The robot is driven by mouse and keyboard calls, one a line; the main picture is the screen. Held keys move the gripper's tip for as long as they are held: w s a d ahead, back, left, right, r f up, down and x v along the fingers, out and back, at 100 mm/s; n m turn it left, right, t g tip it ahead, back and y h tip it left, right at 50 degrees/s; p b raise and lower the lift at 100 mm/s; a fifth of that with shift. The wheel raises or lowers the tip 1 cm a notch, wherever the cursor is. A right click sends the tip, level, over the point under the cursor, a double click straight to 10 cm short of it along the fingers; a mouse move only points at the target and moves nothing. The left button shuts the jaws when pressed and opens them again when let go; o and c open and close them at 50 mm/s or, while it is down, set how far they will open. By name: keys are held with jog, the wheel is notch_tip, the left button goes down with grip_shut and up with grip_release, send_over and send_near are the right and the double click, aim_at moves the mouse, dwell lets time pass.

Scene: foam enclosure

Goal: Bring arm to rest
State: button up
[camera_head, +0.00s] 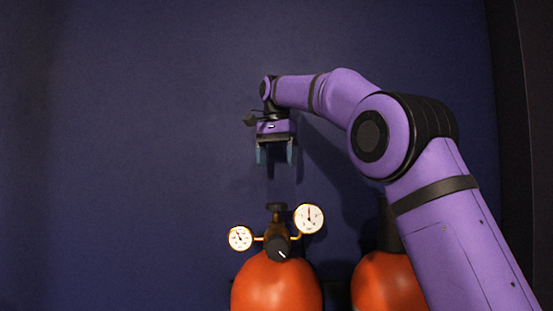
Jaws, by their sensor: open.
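My gripper (277,160) hangs at the end of my purple arm, near the middle of the head view, with its fingers pointing down. The two blue-grey fingers are apart and nothing is between them. It is above the valve knob (276,207) of an orange cylinder (277,284), with a visible gap between them in the picture. My arm rises from the lower right, bends at the large black joint and reaches left to the gripper.
The front cylinder carries a small left gauge (240,238), a larger right gauge (309,218) and a black regulator knob (277,249). A second orange cylinder (386,284) stands to the right, partly behind my arm. A dark blue wall (130,130) is behind; the left side is clear.

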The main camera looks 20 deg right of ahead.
jog(key=s+d+f+n+t, duration=0.1)
jog(key=s+d+f+n, duration=0.15)
jog(key=s, duration=0.65)
jog(key=s+d+f+n+t, duration=0.2)
jog(key=s+d, duration=0.1)
jog(key=s, duration=0.5)
jog(key=s+d+f+n+t, duration=0.1)
jog(key=s+f+n, duration=0.3)
jog(key=s+f, duration=1.6)
jog(key=shift+s+d+f+n+t, duration=0.2)
jog(key=shift+s+n+t, duration=0.15)
jog(key=shift+t, duration=0.35)
